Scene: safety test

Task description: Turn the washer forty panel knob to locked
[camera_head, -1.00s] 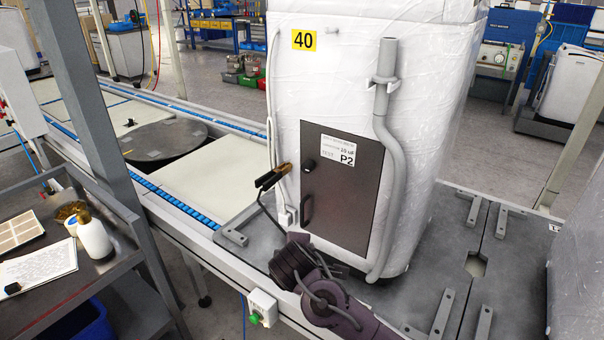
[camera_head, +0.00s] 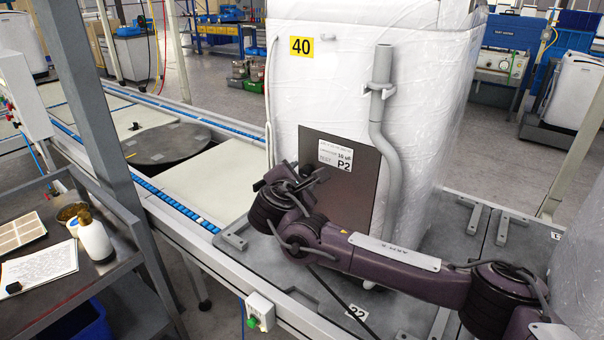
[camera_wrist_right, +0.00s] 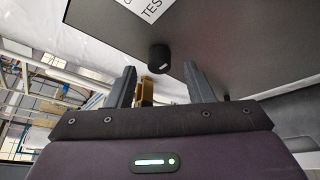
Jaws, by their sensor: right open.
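The washer marked 40 (camera_head: 400,40), wrapped in white film, stands in the middle of the head view. Its dark panel (camera_head: 350,205) carries a white label (camera_head: 335,155) reading P2. The black panel knob (camera_wrist_right: 158,58) shows in the right wrist view with a small pale mark on its side. My right gripper (camera_head: 306,176) is at the panel and covers the knob in the head view. In the right wrist view the gripper (camera_wrist_right: 160,76) is open, with the knob just beyond and between its fingertips. Contact cannot be seen. My left gripper is out of view.
A brass-coloured piece (camera_wrist_right: 147,90) shows between the fingers in the wrist view. A grey hose (camera_head: 391,150) runs down the washer's right side. A green-button box (camera_head: 260,310) sits on the line's front edge. A bench (camera_head: 105,275) with a bottle (camera_head: 94,237) stands left.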

